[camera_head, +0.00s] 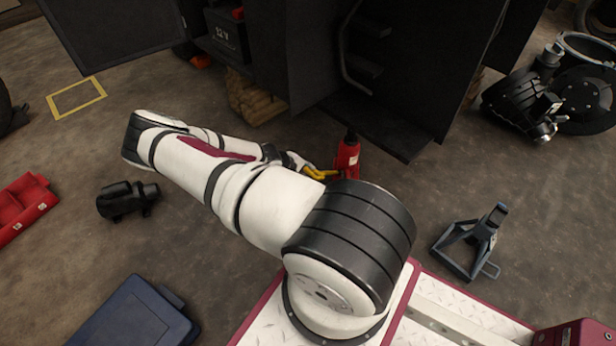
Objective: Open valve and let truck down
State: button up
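A red bottle jack (346,158) with a black top stands upright on the floor at the edge of the dark forklift body (390,80). Its lower part is hidden behind my arm, and I cannot make out its valve. My gripper (318,173) is just left of the jack, low down and partly hidden by my own arm. A small yellow piece shows there, close to the jack. I cannot tell whether it is a fingertip or a held part, or whether it touches the jack.
Wooden blocks (258,97) sit under the truck. A grey jack stand (472,243) is at the right, and dark machine parts (530,98) lie behind it. A black motor-like part (127,199), red tray (22,207) and blue box (135,318) are at the left.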

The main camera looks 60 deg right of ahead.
jog(key=shift+x, duration=0.85)
grip_shut()
